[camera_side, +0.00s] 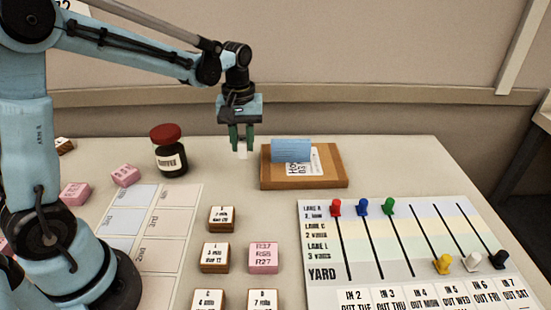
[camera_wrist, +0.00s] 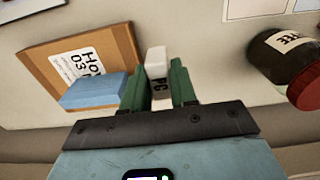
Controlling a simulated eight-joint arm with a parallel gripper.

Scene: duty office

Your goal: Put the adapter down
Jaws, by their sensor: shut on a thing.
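My gripper (camera_side: 242,145) is shut on a small white adapter (camera_side: 242,153), held upright between green fingers. In the side view the adapter hangs at the back of the table, between the dark jar and the brown wooden board. I cannot tell exactly how far its lower end is from the table top.
A dark jar with a red lid (camera_side: 169,150) stands left. The wooden board (camera_side: 335,180) at right bears a blue block (camera_side: 291,151) and a white label card (camera_side: 301,170). A lane board (camera_side: 430,290) with several pegs lies front right. Several labelled blocks (camera_side: 215,257) stand in front.

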